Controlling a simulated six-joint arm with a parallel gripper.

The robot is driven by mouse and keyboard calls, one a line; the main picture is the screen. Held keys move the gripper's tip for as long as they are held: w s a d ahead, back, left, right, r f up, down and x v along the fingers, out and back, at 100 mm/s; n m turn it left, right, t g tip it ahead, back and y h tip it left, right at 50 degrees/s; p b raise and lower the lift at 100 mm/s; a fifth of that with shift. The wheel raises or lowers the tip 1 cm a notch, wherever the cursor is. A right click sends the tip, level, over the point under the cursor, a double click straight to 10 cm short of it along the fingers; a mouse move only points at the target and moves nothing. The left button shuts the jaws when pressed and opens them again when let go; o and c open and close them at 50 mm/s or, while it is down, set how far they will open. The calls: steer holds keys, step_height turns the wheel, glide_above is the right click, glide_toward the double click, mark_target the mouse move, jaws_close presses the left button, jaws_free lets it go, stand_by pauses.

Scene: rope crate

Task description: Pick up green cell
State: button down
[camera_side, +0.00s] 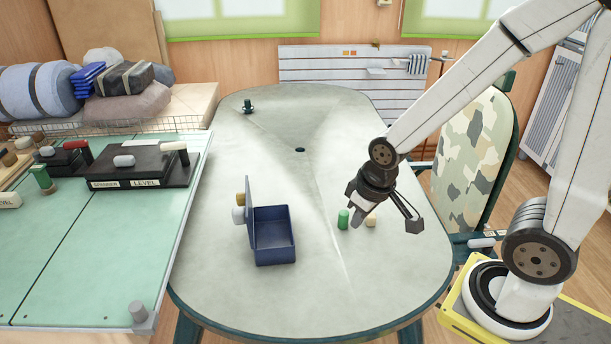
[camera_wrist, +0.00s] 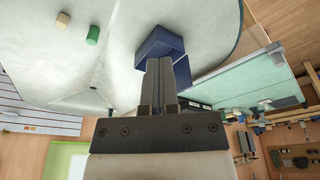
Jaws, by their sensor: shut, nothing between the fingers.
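The green cell (camera_side: 343,219) stands upright on the grey oval table, just left of a beige cell (camera_side: 371,220). In the wrist view the green cell (camera_wrist: 93,35) is at the upper left, with the beige cell (camera_wrist: 63,18) beyond it. My gripper (camera_side: 352,193) is above the table, near and above the green cell but apart from it.
A blue box (camera_side: 277,258) with its lid raised stands left of the green cell. A white cell (camera_side: 238,215) and a tan cell (camera_side: 241,198) are beside the lid. A small green item (camera_side: 248,105) stands at the table's far end. A green-topped bench (camera_side: 90,250) borders the left.

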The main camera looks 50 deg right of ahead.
steer(key=shift+c, duration=0.7)
jaws_free()
steer(key=t, duration=0.2)
glide_above(346, 214)
steer(key=s+a, duration=0.2)
steer(key=a, duration=0.5)
step_height(346, 214, down, 14)
steer(key=d+f, duration=0.7)
steer(key=shift+w+f, duration=0.1)
steer(key=shift+w, duration=0.2)
steer(key=shift+f, duration=0.1)
